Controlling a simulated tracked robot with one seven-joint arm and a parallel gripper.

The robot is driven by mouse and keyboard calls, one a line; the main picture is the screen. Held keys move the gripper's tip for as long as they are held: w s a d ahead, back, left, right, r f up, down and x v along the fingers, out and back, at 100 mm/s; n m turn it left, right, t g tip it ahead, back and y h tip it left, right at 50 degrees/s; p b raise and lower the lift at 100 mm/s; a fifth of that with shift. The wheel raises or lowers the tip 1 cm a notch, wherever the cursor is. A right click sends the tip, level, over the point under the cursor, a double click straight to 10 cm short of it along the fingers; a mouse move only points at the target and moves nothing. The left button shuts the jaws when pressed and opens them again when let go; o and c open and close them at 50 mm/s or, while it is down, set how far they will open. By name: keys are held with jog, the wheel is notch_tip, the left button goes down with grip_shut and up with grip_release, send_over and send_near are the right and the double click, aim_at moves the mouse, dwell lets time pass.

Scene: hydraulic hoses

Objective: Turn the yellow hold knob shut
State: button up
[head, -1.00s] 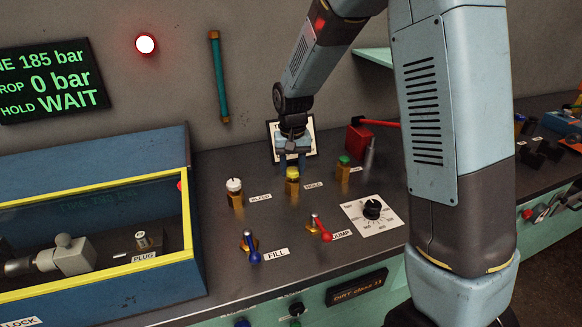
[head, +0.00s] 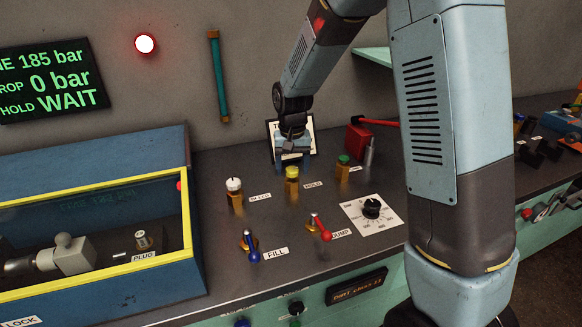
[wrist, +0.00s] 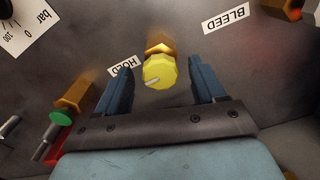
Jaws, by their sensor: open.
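The yellow hold knob (head: 292,172) tops a brass valve body on the bench, between the white-topped bleed knob (head: 234,184) and a green-topped knob (head: 344,160). In the wrist view the yellow knob (wrist: 159,72) shows from above with a pale mark on its face, beside the HOLD label (wrist: 124,66). My gripper (wrist: 204,84) is open, with one blue finger on each side of the yellow knob and a gap to each. In the head view my gripper (head: 292,152) is just behind and above the knob.
A blue FILL lever (head: 251,247) and a red DUMP lever (head: 320,227) stand in front, near a black dial (head: 372,208). A yellow-edged blue case (head: 190,220) is at left. The screen (head: 50,80) reads line 185 bar, drop 0 bar, hold WAIT.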

aim_at(292, 169)
notch_tip(292, 169, up, 14)
jog(key=shift+f, duration=0.15)
dwell(0.6)
jog(key=s+d+r+t, duration=0.3)
jog(key=s+d+r, duration=0.6)
jog(key=s+d, duration=0.3)
jog(key=s+d+t, duration=0.1)
jog(key=s+d, duration=0.2)
jog(key=s, duration=0.3)
jog(key=s+d+t, duration=0.1)
jog(key=s+d, duration=0.2)
jog(key=s, duration=0.4)
jog(key=shift+s+d+f+t, duration=0.1)
jog(key=shift+s+f+t, duration=0.15)
jog(key=shift+s, duration=0.2)
jog(key=shift+c, duration=0.4)
